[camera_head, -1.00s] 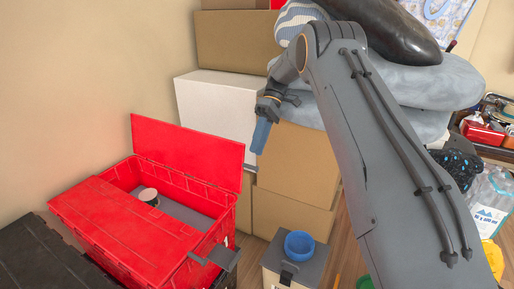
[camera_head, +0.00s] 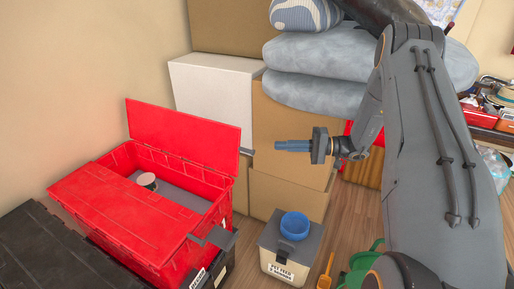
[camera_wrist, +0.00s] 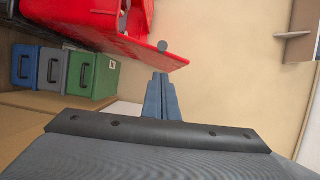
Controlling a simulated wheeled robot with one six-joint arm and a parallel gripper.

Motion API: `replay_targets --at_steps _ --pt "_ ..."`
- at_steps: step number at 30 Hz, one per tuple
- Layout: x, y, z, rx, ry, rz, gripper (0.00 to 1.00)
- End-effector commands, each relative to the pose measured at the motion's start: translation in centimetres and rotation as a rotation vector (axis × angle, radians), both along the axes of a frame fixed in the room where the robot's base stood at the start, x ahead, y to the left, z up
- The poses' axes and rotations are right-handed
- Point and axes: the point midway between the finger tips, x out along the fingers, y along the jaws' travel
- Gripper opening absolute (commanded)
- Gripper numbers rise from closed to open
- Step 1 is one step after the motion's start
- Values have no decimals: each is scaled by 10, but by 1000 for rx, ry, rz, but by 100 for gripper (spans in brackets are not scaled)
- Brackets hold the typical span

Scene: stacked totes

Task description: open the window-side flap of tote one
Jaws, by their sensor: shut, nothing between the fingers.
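The red tote (camera_head: 165,252) stands at the left in the head view. One red flap (camera_head: 185,136) stands upright along its far side, with a small grey tab (camera_head: 246,152) at its right end. The other flap (camera_head: 125,210) lies flat over the near part, with a grey tab (camera_head: 212,237) at its right end. I cannot tell which flap is window-side; no window shows. My gripper (camera_head: 277,146) is shut and empty, its blue fingers pointing left toward the upright flap, apart from it. In the wrist view the fingertips (camera_wrist: 160,76) sit below a red panel (camera_wrist: 130,45) with a round grey knob.
A cup (camera_head: 147,181) sits inside the tote. A black tote (camera_head: 45,255) is at the lower left. Cardboard boxes (camera_head: 285,140) and a white box (camera_head: 212,100) stand behind. A pet feed bin (camera_head: 290,268) with a blue bowl (camera_head: 295,226) stands on the floor to the right.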

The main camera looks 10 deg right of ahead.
Motion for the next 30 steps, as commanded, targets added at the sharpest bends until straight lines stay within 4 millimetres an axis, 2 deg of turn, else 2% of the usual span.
replay_targets --at_steps 3,8,13,24,30 --pt "2 -18 -7 46 5 -103 0" --pt "7 -17 -8 59 3 -133 0" --pt "17 7 -7 58 4 -129 0" --pt "45 73 -7 58 4 -127 0" --pt "21 87 -6 58 4 -130 0"
